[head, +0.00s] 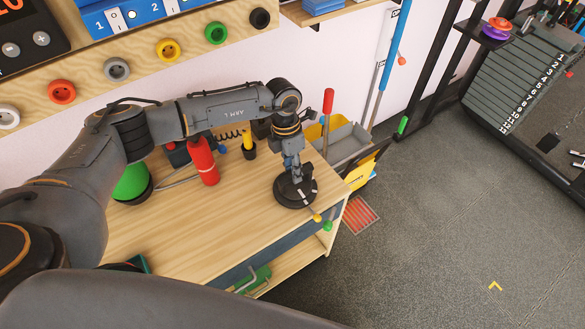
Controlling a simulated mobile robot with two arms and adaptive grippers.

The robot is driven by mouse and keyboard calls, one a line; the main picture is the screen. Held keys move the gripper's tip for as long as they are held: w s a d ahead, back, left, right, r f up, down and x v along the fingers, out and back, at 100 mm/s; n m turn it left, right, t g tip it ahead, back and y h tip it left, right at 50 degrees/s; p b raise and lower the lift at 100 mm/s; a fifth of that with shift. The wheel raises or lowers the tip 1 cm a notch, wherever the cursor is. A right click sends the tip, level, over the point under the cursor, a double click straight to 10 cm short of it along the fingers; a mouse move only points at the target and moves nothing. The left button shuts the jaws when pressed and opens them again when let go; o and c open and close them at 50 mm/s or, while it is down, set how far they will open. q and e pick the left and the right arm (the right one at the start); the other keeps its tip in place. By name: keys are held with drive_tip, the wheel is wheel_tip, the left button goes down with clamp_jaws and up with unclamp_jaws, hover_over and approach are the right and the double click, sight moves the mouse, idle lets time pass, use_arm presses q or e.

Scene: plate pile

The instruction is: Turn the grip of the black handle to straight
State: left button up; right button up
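A black round-based piece (301,197) stands on the wooden bench top near its right corner; it may be the black handle. My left gripper (295,174) points down right over it. The fingers and the upper part of the piece merge in grey and black, so I cannot tell whether they grip it or how its grip is turned. A black round knob (260,18) also sits at the right end of the row on the wall board. My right gripper is not in view.
A red cylinder (203,162) and a yellow-handled tool (248,146) stand behind on the bench (190,235). Small yellow (317,217) and green (327,226) tips stick out at the bench's corner. A red-handled stick (328,105) and grey bin (345,143) stand beyond.

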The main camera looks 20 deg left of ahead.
use_arm(q)
drive_tip(key=o, duration=0.4)
drive_tip(key=shift+c, duration=0.2)
drive_tip(key=shift+r, duration=0.1)
wheel_tip(320, 180, up, 12)
drive_tip(key=w+a, duration=0.1)
drive_tip(key=shift+w+a, duration=0.25)
drive_tip(key=shift+a, duration=0.1)
drive_tip(key=shift+s+f, duration=0.1)
drive_tip(key=shift+f, duration=0.15)
